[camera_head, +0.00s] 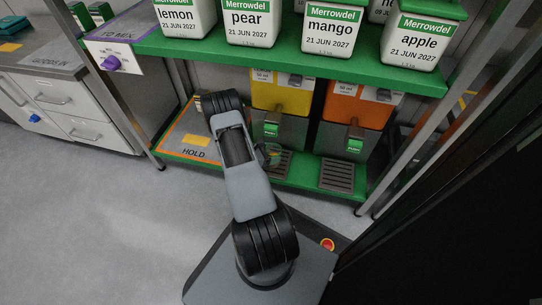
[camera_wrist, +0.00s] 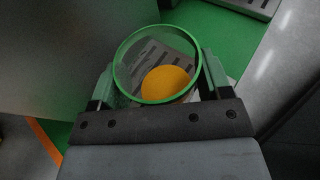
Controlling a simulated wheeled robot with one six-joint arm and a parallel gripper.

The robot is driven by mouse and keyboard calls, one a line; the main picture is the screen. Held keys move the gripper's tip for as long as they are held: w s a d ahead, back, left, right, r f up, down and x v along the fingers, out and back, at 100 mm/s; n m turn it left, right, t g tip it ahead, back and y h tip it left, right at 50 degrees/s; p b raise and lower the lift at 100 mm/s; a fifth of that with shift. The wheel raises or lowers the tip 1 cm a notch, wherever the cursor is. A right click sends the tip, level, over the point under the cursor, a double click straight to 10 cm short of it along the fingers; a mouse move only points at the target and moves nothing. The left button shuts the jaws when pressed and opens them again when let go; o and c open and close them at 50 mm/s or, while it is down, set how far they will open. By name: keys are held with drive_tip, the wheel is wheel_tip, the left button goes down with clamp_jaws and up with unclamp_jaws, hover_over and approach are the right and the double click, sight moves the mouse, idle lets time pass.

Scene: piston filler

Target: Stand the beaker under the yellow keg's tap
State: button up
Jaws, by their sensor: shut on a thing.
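The yellow keg (camera_head: 281,97) stands on the lower green shelf, with a green push tap (camera_head: 271,130) on its front and a slotted drip grate (camera_head: 279,163) below. My gripper (camera_wrist: 157,88) is shut on the clear, green-rimmed beaker (camera_wrist: 118,70), one jaw on each side. A yellow-orange disc (camera_wrist: 166,84) shows inside it, and grate slots show through it. In the head view the beaker (camera_head: 269,153) is partly hidden by my arm, just left of and in front of the grate. Whether its base touches anything is hidden.
An orange keg (camera_head: 351,106) with its own tap and grate (camera_head: 337,174) stands to the right. The HOLD area (camera_head: 190,146) lies at the left of the lower shelf. Labelled containers, including pear (camera_head: 250,20), fill the upper green shelf (camera_head: 300,66). A metal post (camera_head: 405,130) bounds the right.

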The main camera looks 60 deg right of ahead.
drive_tip(key=shift+f, duration=0.2)
drive_tip(key=o, duration=1)
drive_tip(key=shift+w+a+r, duration=0.15)
drive_tip(key=shift+r, duration=0.05)
drive_tip(key=p+v, duration=0.4)
drive_tip(key=v, duration=0.8)
drive_tip(key=w+a+r+m+y, duration=0.2)
drive_tip(key=a+r+m+y, duration=0.15)
drive_tip(key=r, duration=0.65)
drive_tip(key=s+a+r+m+t+y, duration=0.2)
drive_tip(key=a+r+t+y, duration=0.1)
drive_tip(key=a+r, duration=0.4)
drive_tip(key=s+a+r+m+t+y, duration=0.2)
drive_tip(key=a+r+m+t, duration=0.1)
drive_tip(key=a+r, duration=0.4)
drive_tip(key=s+a+r+m+t+y, duration=0.2)
drive_tip(key=a+r, duration=0.5)
drive_tip(key=a, duration=0.4)
drive_tip(key=shift+m+t+y, duration=0.45)
drive_tip(key=shift+t+y, duration=0.4)
drive_tip(key=shift+t, duration=0.55)
